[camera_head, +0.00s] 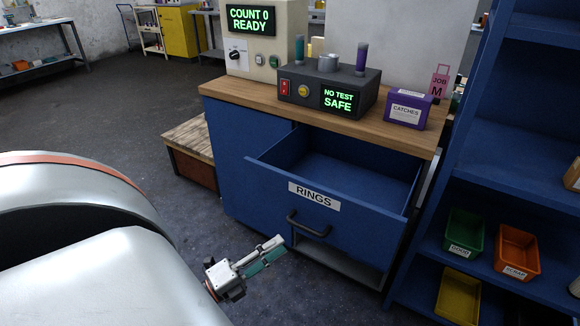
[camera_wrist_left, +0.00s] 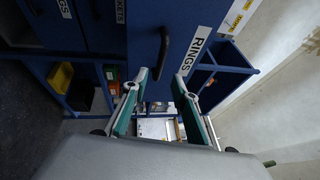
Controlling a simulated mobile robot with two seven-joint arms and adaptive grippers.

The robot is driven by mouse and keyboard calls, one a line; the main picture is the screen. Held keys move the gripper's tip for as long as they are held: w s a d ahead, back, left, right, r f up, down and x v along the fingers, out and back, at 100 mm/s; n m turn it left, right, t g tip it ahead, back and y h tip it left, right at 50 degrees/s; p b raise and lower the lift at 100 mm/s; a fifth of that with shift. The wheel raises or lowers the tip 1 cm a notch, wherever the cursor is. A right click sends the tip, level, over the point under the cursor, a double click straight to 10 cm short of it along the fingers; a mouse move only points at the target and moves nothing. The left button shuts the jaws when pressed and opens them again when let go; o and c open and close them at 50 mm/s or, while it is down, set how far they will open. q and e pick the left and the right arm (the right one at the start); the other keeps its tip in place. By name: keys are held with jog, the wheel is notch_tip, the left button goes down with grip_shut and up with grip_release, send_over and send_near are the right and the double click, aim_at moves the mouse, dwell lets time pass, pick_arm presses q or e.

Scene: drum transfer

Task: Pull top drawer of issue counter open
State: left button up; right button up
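The issue counter (camera_head: 240,172) is a blue cabinet with a wooden top. Its top drawer (camera_head: 268,172), labelled RINGS, stands pulled out, and the part of its inside that shows is empty. The dark bar handle (camera_head: 308,226) is on the drawer front. My left gripper (camera_head: 277,246) is just left of and below the handle, apart from it. In the left wrist view my left gripper (camera_wrist_left: 160,80) has its teal-padded fingers spread with nothing between them, and the handle (camera_wrist_left: 162,52) lies beyond the fingertips. My right gripper is not in view.
A test box (camera_head: 330,90) reading NO TEST SAFE and a purple CATCHES box (camera_head: 407,110) stand on the counter top. A blue shelf (camera_head: 520,150) with green, orange and yellow bins is close on the right. A wooden crate (camera_head: 190,150) stands at the left.

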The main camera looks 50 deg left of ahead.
pick_arm(q)
jog(key=shift+v, duration=1.15)
jog(key=s+d+f+n+g+p, duration=0.2)
jog(key=d+f+n+g+p, duration=0.1)
jog(key=d+n, duration=0.5)
jog(key=s+d+f+n+g+p, duration=0.3)
jog(key=d+f+n+g, duration=0.3)
jog(key=d, duration=0.6)
jog(key=f+n+p, duration=0.1)
jog(key=n, duration=0.1)
jog(key=shift+d+n+y, duration=0.3)
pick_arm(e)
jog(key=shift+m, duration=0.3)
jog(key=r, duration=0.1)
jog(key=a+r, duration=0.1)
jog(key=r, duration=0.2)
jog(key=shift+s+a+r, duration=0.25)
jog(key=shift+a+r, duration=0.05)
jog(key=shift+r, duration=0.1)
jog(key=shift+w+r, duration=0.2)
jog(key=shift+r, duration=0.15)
